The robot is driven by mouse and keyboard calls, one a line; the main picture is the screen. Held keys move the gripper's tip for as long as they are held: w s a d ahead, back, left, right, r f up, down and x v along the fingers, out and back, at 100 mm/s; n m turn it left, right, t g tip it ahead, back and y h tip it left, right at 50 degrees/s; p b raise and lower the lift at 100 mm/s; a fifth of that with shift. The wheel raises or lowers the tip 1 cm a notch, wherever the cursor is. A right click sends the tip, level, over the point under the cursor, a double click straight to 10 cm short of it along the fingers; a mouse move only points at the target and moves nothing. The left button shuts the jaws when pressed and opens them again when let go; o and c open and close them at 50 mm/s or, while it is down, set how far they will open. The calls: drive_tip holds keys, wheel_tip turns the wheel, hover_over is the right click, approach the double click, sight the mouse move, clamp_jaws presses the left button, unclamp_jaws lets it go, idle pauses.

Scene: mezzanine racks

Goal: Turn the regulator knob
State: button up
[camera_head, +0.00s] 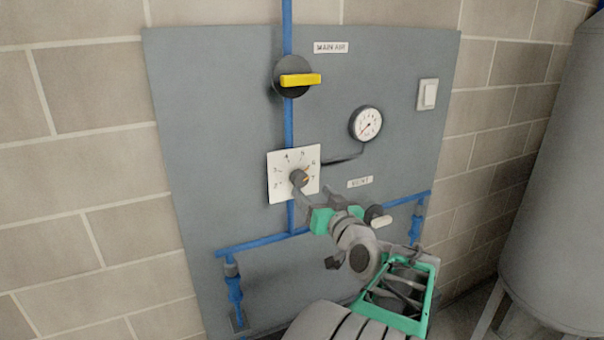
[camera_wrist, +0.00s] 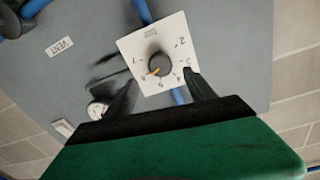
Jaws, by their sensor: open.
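The regulator knob (camera_head: 299,178) is a dark round knob with an orange pointer mark, on a white square dial plate (camera_head: 280,190) with numbers. The plate is on a grey wall panel. In the wrist view the knob (camera_wrist: 160,64) is ahead of my gripper (camera_wrist: 162,88), and its orange mark points to the lower left of that picture. My gripper (camera_head: 314,199) is open, its two dark fingers spread to either side of the knob's line. The fingertips overlap the lower part of the plate in view; I cannot tell whether they touch it.
A yellow-handled valve (camera_head: 300,80) marked MAIN AIR is above the dial. A pressure gauge (camera_head: 367,124) and a white switch (camera_head: 428,94) are to the right. Blue pipes (camera_head: 262,242) cross the panel. A grey tank (camera_head: 560,190) stands at right.

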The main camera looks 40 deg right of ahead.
sight(302, 182)
drive_tip(key=p+x, duration=0.2)
drive_tip(key=x, duration=0.5)
drive_tip(key=shift+w+p, duration=0.1)
drive_tip(key=shift+p, duration=0.3)
drive_tip(key=shift+w, duration=0.25)
drive_tip(key=shift+c, duration=0.2)
drive_tip(key=c, duration=1.3)
drive_tip(key=shift+f+b, duration=0.15)
drive_tip(key=shift+b, duration=0.15)
drive_tip(key=shift+f+b, duration=0.1)
drive_tip(key=shift+b, duration=0.3)
